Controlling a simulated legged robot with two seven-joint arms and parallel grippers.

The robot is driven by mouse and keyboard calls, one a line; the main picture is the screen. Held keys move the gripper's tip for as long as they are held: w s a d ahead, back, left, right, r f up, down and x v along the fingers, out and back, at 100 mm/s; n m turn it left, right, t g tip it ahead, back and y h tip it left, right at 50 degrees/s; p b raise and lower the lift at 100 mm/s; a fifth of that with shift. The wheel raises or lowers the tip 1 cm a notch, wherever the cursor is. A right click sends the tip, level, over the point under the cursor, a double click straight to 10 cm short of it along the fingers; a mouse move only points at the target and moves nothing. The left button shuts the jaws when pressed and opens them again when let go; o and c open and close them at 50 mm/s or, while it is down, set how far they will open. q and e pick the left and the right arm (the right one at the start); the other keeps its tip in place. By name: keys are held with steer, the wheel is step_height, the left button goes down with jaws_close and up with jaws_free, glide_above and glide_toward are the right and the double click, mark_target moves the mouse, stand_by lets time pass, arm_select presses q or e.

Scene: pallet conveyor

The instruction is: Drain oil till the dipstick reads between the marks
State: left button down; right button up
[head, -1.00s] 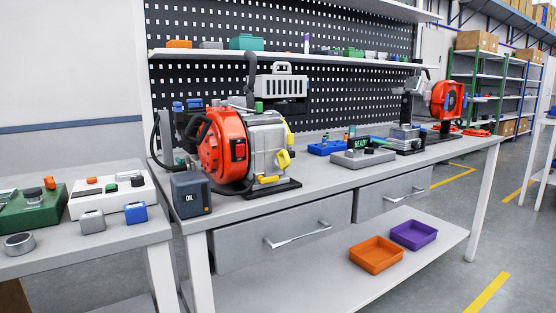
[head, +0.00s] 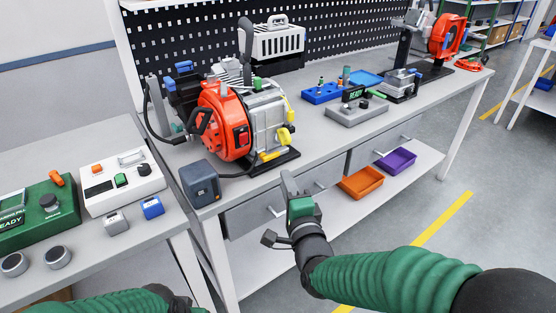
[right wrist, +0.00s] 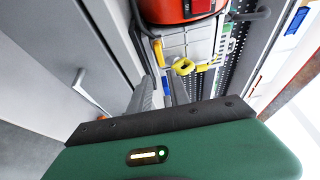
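The red and grey engine (head: 240,125) stands on its black base on the workbench, left of the middle in the head view. Yellow parts show on its right side, an upper one (head: 286,136) and a lower one (head: 270,155). The dipstick reading cannot be seen. The dark oil container (head: 200,184) stands at the bench's front left corner. My right gripper (head: 287,178) is in front of the bench's front edge, apart from the engine; its finger opening is unclear. My left arm shows at bottom left, its gripper out of view.
The side table at left holds a green device (head: 40,212) and a white control box (head: 122,178). Drawers (head: 255,215) with protruding handles lie below the bench top. Orange (head: 360,182) and purple (head: 397,159) trays sit on the lower shelf. The floor at right is open.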

mark_target(275, 157)
steer(key=b+x, duration=0.1)
steer(key=x, duration=0.8)
steer(key=shift+w+a, duration=0.25)
steer(key=shift+c, duration=0.2)
jaws_close()
